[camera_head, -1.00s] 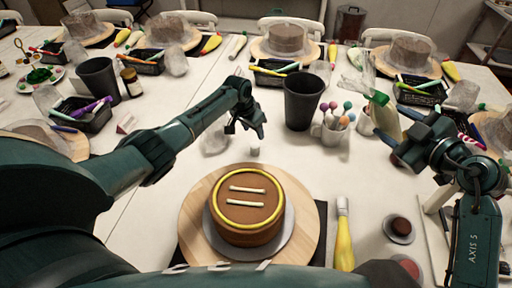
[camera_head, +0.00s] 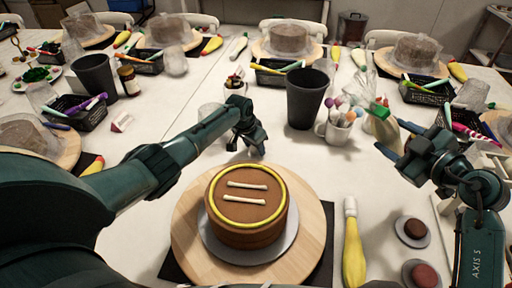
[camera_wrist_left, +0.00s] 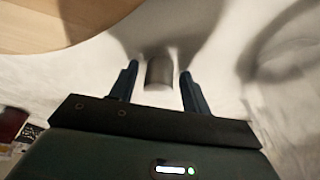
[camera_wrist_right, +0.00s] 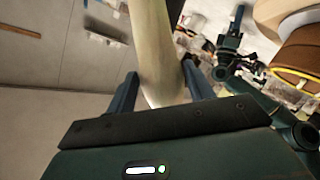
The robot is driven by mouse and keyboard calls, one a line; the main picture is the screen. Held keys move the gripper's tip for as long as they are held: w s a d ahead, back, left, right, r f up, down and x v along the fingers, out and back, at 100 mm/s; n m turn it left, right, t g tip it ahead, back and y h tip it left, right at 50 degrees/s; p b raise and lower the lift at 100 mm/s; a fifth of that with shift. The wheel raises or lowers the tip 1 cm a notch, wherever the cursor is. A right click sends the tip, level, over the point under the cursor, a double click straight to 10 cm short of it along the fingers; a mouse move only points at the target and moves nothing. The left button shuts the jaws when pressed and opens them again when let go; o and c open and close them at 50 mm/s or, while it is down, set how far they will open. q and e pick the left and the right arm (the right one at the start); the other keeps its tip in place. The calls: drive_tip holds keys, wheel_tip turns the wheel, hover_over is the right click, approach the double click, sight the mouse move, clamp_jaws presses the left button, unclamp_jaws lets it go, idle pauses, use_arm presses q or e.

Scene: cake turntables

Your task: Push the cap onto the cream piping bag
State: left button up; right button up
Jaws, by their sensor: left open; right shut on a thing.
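In the right wrist view the pale bag (camera_wrist_right: 151,40) sits between the two fingers. My left gripper (camera_head: 247,148) is low over the table, just behind the chocolate cake. In the left wrist view a small grey cylinder, which looks like the cap (camera_wrist_left: 159,72), stands between the open fingers (camera_wrist_left: 157,80), with gaps on both sides. The gripper hides it in the head view.
The chocolate cake (camera_head: 245,226) with a yellow ring stands on a wooden turntable (camera_head: 190,235) in front. A capped yellow piping bag (camera_head: 353,250) lies to its right. A dark cup (camera_head: 304,98) and a mug of cake pops (camera_head: 337,132) stand behind, between my arms.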

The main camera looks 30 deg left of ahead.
use_arm(q)
drive_tip(key=shift+c, duration=0.5)
drive_tip(key=c, duration=0.7)
wheel_tip(320, 180, up, 8)
drive_tip(key=p, duration=0.7)
drive_tip(key=shift+f, duration=0.25)
use_arm(e)
wheel_tip(320, 180, up, 8)
drive_tip(key=shift+f, duration=0.25)
use_arm(q)
drive_tip(key=shift+r+p, duration=0.35)
drive_tip(key=shift+p, duration=0.1)
use_arm(e)
drive_tip(key=shift+r, duration=0.2)
use_arm(q)
drive_tip(key=shift+r, duration=0.35)
use_arm(e)
drive_tip(key=shift+f, duration=0.15)
drive_tip(key=shift+o, duration=1)
use_arm(q)
wheel_tip(320, 180, up, 6)
use_arm(e)
drive_tip(key=shift+c, duration=1.3)
